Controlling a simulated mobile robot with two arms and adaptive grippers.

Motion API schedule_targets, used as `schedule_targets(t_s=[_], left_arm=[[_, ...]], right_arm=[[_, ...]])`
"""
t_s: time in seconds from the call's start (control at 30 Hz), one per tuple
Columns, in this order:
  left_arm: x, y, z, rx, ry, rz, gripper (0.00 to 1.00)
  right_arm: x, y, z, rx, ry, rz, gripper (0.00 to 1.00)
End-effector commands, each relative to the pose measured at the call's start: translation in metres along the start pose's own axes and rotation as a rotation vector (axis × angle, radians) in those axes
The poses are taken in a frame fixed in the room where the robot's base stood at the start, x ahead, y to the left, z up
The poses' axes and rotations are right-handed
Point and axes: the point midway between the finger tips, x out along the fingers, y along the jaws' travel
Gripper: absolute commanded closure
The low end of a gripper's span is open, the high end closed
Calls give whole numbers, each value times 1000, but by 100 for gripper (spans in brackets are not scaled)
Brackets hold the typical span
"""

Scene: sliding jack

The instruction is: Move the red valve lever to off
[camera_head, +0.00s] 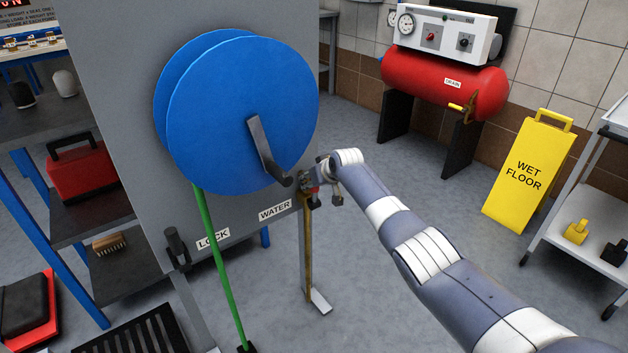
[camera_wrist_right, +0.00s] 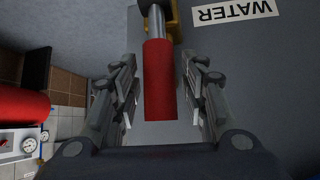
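The red valve lever (camera_wrist_right: 159,80) has a red grip on a metal stem and a brass fitting at its far end, beside the WATER label (camera_wrist_right: 235,12). In the head view, only a small red part of the lever (camera_head: 313,190) shows, at the panel's right edge. My right gripper (camera_wrist_right: 158,92) is open, with one finger on each side of the red grip and a gap visible on both sides. In the head view, my right gripper (camera_head: 322,189) is small and partly covers the lever. My left gripper is not in view.
A large blue reel (camera_head: 225,100) with a dark crank (camera_head: 265,150) is on the grey panel (camera_head: 110,60) left of the lever. A green hose (camera_head: 220,270) hangs below it. A brass pipe (camera_head: 308,250) runs down under the valve.

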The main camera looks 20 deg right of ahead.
Motion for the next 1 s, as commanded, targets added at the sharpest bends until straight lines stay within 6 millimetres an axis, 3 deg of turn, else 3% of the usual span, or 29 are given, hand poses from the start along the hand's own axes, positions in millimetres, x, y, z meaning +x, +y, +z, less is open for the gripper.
schedule_targets(t_s=[0.47, 1.0], left_arm=[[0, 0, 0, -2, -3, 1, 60], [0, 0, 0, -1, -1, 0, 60]], right_arm=[[-4, 0, 0, 2, 2, -1, 55], [-51, 1, 0, 1, 2, -1, 55]])
